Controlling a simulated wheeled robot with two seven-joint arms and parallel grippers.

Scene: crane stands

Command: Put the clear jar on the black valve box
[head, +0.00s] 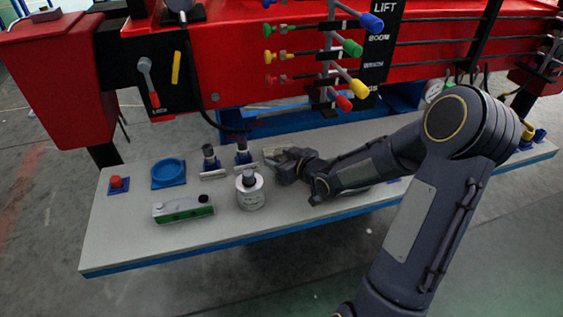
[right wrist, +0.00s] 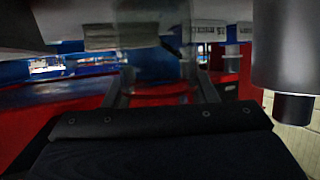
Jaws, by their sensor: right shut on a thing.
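My right gripper (head: 275,157) is low over the grey bench, beside the base of a black-knobbed stick. In the right wrist view its fingers (right wrist: 165,88) are shut on a see-through thing, the clear jar (right wrist: 158,66). The jar's outline is faint, and I cannot make it out clearly in the head view. I cannot tell whether it touches the bench. A black box (head: 160,95) with a red-tipped lever is set in the red crane body at the upper left; it looks like the valve box. My left gripper is out of view.
A white canister with a grey cap (head: 250,193) stands close to my right gripper. A green level (head: 184,209), a blue ring (head: 168,172) and a red button (head: 118,183) are on the bench's left. Coloured levers (head: 345,70) stick out above.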

